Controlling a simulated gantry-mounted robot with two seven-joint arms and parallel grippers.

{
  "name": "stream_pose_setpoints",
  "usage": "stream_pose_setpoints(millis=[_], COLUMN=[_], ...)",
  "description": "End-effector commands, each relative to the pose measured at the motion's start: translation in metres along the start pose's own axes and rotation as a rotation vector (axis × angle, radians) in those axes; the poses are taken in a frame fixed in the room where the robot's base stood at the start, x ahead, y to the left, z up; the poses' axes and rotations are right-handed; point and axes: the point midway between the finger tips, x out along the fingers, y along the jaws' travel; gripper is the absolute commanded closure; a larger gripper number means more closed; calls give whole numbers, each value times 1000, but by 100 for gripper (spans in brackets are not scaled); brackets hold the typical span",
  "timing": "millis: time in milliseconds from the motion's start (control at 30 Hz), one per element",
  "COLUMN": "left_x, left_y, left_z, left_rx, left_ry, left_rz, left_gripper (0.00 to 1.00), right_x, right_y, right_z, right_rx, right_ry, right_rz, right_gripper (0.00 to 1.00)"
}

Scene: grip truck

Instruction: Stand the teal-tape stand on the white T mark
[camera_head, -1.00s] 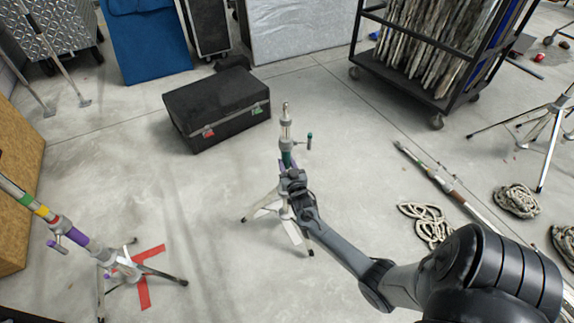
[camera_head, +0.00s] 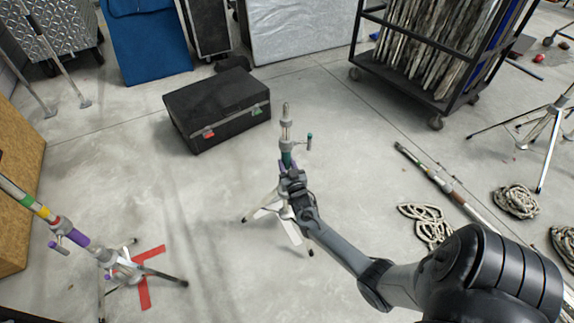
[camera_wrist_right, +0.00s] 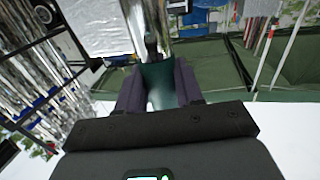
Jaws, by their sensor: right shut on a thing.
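The teal-tape stand (camera_head: 286,133) is a slim chrome stand, upright near the middle of the head view. My right gripper (camera_head: 289,171) is shut on its post at the teal band. The right wrist view shows the teal band (camera_wrist_right: 158,84) between the two fingers. Its legs spread below the gripper. White strips (camera_head: 291,231), which look like the white T mark, lie under and between the legs, partly covered. I cannot tell whether the feet touch the floor or whether the stand is centred on the mark. My left gripper is not in view.
A second stand with purple tape (camera_head: 75,238) is over a red mark (camera_head: 145,290) at left. A black case (camera_head: 218,108) lies behind the held stand. A wheeled rack (camera_head: 440,97), a pole (camera_head: 425,168) and rope coils (camera_head: 427,222) are to the right. Floor left of the held stand is clear.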

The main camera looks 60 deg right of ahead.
Motion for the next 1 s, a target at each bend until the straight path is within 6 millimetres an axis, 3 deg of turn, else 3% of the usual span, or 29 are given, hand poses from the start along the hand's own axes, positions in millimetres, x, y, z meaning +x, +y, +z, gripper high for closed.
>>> stream_pose_setpoints(millis=[33, 333, 1000], left_x=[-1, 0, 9], left_y=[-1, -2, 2], left_z=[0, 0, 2], left_rx=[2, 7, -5], left_ry=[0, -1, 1], left_rz=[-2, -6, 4], left_gripper=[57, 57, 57], right_x=[3, 3, 3], right_y=[0, 0, 0], right_z=[-8, -8, 5], right_rx=[2, 2, 2], right_ry=[17, 17, 16], right_rz=[1, 1, 1], right_gripper=[100, 100, 100])
